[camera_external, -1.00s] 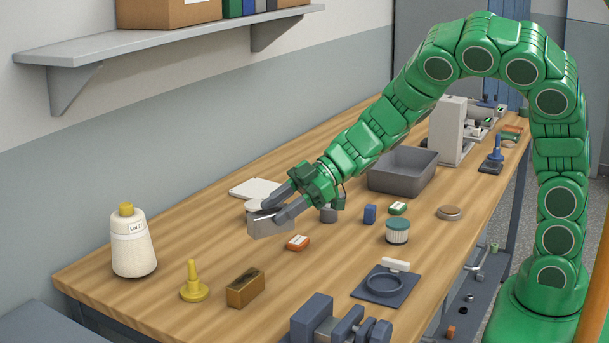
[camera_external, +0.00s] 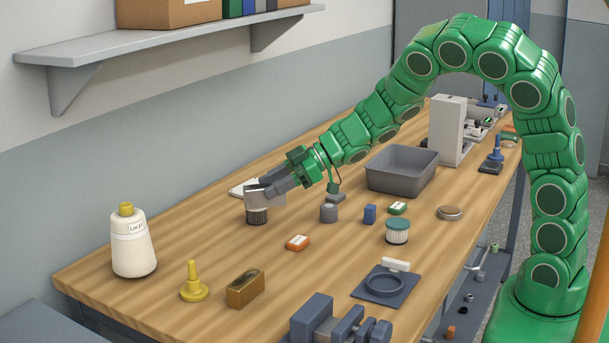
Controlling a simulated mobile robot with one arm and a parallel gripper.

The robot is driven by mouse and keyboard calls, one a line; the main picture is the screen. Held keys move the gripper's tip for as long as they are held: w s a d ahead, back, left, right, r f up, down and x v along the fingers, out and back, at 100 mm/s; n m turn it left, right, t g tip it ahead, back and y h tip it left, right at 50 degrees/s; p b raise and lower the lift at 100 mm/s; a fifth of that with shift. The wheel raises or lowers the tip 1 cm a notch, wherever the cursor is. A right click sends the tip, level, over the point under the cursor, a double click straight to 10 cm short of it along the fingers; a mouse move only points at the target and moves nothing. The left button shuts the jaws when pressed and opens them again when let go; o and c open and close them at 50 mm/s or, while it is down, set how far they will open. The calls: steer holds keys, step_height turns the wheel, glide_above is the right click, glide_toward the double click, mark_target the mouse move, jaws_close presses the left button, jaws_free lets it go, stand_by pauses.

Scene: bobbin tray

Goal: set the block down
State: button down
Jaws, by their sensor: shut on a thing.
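My gripper (camera_external: 262,190) is shut on a grey metal block (camera_external: 265,201) above the wooden workbench (camera_external: 215,232), left of centre. The fingers cover the block's upper part. A small round thing with a dark ribbed side (camera_external: 257,215) shows directly below the block. The block hides its top, and I cannot tell whether the two touch. A white flat pad (camera_external: 238,188) lies behind the gripper, partly hidden.
An orange box (camera_external: 298,243), a grey weight (camera_external: 328,213) and a blue block (camera_external: 370,214) stand to the right. A grey bin (camera_external: 402,182) is farther back. A brass block (camera_external: 245,289) and a white cone (camera_external: 133,250) are nearer.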

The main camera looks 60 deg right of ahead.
steer(key=w+f, duration=0.2)
steer(key=w, duration=0.1)
steer(key=w+a+f, duration=0.1)
steer(key=w+f, duration=0.1)
steer(key=w, duration=0.1)
steer(key=w+f, duration=0.3)
steer(key=shift+w+a, duration=0.2)
steer(key=shift+a, duration=0.05)
steer(key=shift+w+f, duration=0.5)
steer(key=shift+f, duration=1.7)
steer(key=shift+f, duration=0.15)
steer(key=c, duration=0.6)
jaws_free()
